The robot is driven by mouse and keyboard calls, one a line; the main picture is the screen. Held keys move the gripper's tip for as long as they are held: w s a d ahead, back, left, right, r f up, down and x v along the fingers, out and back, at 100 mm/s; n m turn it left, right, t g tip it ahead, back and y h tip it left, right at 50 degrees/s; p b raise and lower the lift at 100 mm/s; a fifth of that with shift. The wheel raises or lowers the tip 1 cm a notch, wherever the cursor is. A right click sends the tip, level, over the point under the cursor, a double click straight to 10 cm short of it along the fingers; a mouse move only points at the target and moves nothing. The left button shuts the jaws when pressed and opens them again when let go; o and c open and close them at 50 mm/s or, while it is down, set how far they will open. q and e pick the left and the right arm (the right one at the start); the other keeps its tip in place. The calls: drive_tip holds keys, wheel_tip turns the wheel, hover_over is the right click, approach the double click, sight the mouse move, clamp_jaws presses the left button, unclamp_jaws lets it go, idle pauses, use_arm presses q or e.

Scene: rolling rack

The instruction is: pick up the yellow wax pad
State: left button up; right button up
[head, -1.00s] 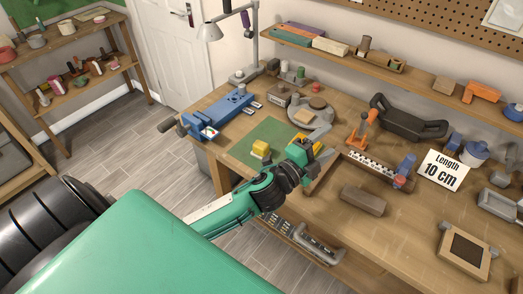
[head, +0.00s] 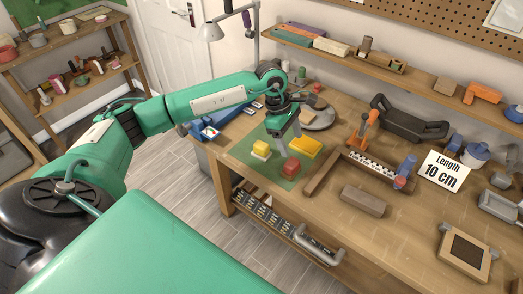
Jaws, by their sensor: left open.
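A small block with a yellow top and paler lower part (head: 261,150) sits on the green mat (head: 238,149) on the workbench. A flatter yellow piece (head: 308,147) lies at the mat's right side. I cannot tell for sure which of the two is the wax pad. My right gripper is out of view.
A blue vise (head: 210,128) is left of the mat, partly behind my left arm. A wooden tray with a white toothed strip (head: 367,167) and an orange clamp (head: 364,130) stand to the right. A brown block (head: 363,201) lies in front.

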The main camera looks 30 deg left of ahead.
sight(261, 144)
use_arm(q)
drive_tip(key=a+r+y, duration=0.2)
drive_tip(key=a+y, duration=0.2)
drive_tip(key=a, duration=0.6)
drive_tip(key=f+p, duration=0.1)
drive_tip(key=f, duration=0.4)
drive_tip(key=f+p, duration=0.1)
drive_tip(key=f, duration=0.1)
drive_tip(key=shift+w+f+p, duration=0.15)
drive_tip(key=shift+w+p, duration=0.1)
drive_tip(key=shift+p, duration=0.1)
drive_tip(key=shift+f, duration=0.5)
drive_tip(key=shift+f+p, duration=0.25)
drive_tip(key=shift+p, duration=0.2)
wheel_tip(261, 144, down, 4)
drive_tip(key=shift+a+r+p, duration=0.1)
drive_tip(key=shift+a+p, duration=0.05)
drive_tip(key=shift+p, duration=1.1)
drive_tip(key=shift+w+f, duration=0.1)
drive_tip(key=shift+f, duration=0.35)
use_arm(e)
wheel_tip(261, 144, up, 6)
use_arm(q)
drive_tip(key=shift+c, duration=0.3)
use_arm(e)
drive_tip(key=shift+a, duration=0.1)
